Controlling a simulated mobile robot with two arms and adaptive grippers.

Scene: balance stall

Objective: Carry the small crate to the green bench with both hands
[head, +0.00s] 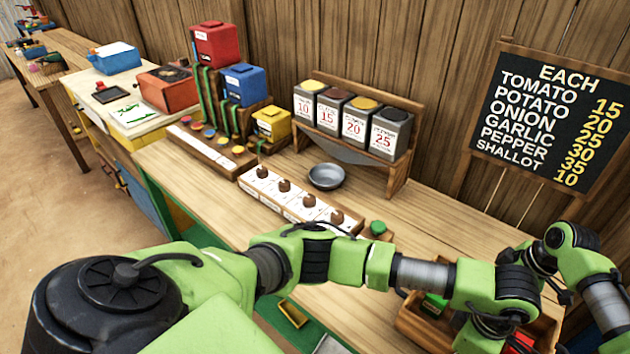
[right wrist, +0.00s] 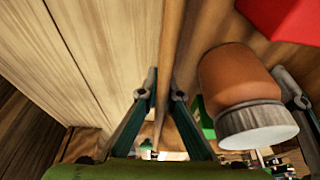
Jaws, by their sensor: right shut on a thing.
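The small wooden crate (head: 408,318) stands at the bottom right in the head view, partly hidden by my arms. Its thin wall (right wrist: 172,45) runs between the two fingers of my right gripper (right wrist: 162,98) in the right wrist view, and the gripper is shut on it. In the crate are an orange jar with a white lid (right wrist: 235,80), a red thing (right wrist: 290,20) and a green thing (right wrist: 203,120). My left arm crosses the front to the crate. One dark finger, seemingly of my left gripper (right wrist: 293,92), shows beyond the jar; its grip is hidden. No separate green bench is clear.
The wooden counter (head: 450,240) has a green front edge (head: 215,240). On it are a grey bowl (head: 326,176), a white strip with brown knobs (head: 300,200) and a bin rack (head: 396,180). A price board (head: 550,115) stands at the right. Open floor (head: 50,200) lies left.

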